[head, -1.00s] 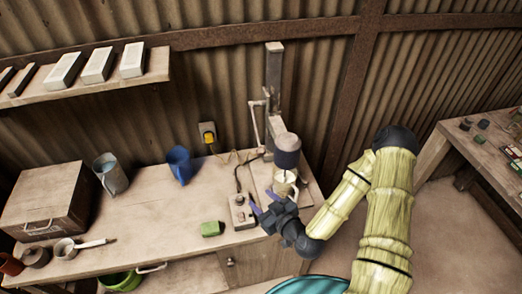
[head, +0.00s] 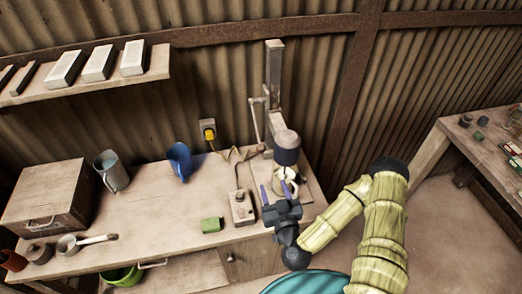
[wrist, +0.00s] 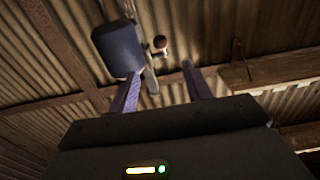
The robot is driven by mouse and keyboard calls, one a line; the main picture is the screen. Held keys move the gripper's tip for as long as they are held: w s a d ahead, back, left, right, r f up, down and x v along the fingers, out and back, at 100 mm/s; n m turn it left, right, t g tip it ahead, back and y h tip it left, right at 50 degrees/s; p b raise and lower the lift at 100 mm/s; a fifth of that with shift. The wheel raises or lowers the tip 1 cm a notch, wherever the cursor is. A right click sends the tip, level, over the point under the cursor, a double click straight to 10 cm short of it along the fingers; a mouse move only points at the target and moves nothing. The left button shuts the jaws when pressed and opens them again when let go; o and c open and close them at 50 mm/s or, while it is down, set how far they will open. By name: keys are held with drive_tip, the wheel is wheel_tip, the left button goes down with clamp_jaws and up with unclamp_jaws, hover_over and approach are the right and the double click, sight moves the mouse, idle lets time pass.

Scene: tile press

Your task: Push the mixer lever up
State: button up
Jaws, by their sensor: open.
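The mixer has a tall metal post (head: 274,80) and a dark cylindrical head (head: 287,148) at the right end of the bench. A thin pale lever (head: 255,122) stands at the left of the post. My gripper (head: 276,190) is open and empty, low in front of the mixer head, with its purple fingers pointing up toward it. In the wrist view, the mixer head (wrist: 118,50) is above the left finger of my gripper (wrist: 163,70). A dark round knob (wrist: 160,43), apparently the lever's, shows beyond the gap between the fingers. No contact with the lever is visible.
A pale container (head: 285,174) sits under the mixer head, close to my fingers. A control box (head: 241,208) with a cable stands left of my gripper. A green block (head: 211,224) and blue jug (head: 180,162) are farther left. A shelf (head: 95,84) hangs at upper left.

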drive_tip(key=shift+w+b, duration=0.6)
drive_tip(key=shift+b, duration=0.2)
drive_tip(key=b, duration=0.8)
approach(262, 152)
drive_tip(key=p+x, duration=0.3)
drive_tip(key=x, duration=0.7)
drive_tip(key=shift+w+a+f+p, duration=0.1)
drive_tip(key=shift+w+p, duration=0.2)
drive_tip(key=shift+w, duration=0.05)
drive_tip(key=shift+w+a+f, duration=0.1)
drive_tip(key=shift+w+a, duration=0.05)
drive_tip(key=shift+w, duration=0.3)
clamp_jaws()
